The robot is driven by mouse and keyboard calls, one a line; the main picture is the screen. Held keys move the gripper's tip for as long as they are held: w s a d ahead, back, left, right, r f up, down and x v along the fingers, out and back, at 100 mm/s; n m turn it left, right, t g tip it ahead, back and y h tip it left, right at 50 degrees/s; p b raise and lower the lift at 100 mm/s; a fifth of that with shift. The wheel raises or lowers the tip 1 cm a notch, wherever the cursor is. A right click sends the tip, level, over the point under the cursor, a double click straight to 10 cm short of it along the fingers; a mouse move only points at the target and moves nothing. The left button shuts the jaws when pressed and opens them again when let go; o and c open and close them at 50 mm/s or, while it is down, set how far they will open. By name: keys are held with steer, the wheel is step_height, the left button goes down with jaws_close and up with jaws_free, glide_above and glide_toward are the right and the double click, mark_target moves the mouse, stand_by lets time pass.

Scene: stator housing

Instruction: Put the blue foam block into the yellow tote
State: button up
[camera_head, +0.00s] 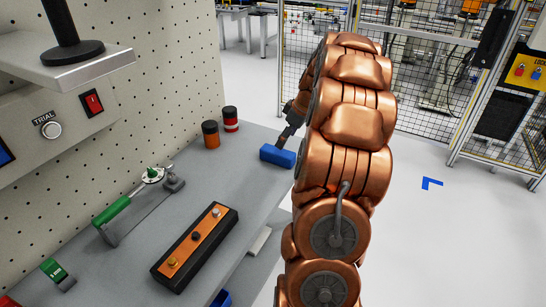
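The blue foam block (272,156) lies on the grey workbench (232,165), near its right edge. My copper arm comes up from the lower right and partly hides my gripper. My gripper (284,142) is small and dark in this view and points down at the top of the block, near its right half. I cannot tell whether its fingers touch the block or are open or shut. No yellow tote shows in this view.
Two jars, orange (210,134) and red (230,119), stand behind and left of the block. A green-handled tool (112,209) and a black-and-orange box (196,246) lie nearer. A pegboard wall (165,85) borders the left; the floor at right is clear before the fence.

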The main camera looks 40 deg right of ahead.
mark_target(279, 151)
steer(key=shift+s+p+x, duration=0.2)
steer(key=shift+p+x, duration=1.2)
steer(key=shift+x, duration=2.4)
steer(key=shift+a, duration=0.1)
steer(key=c, duration=1.1)
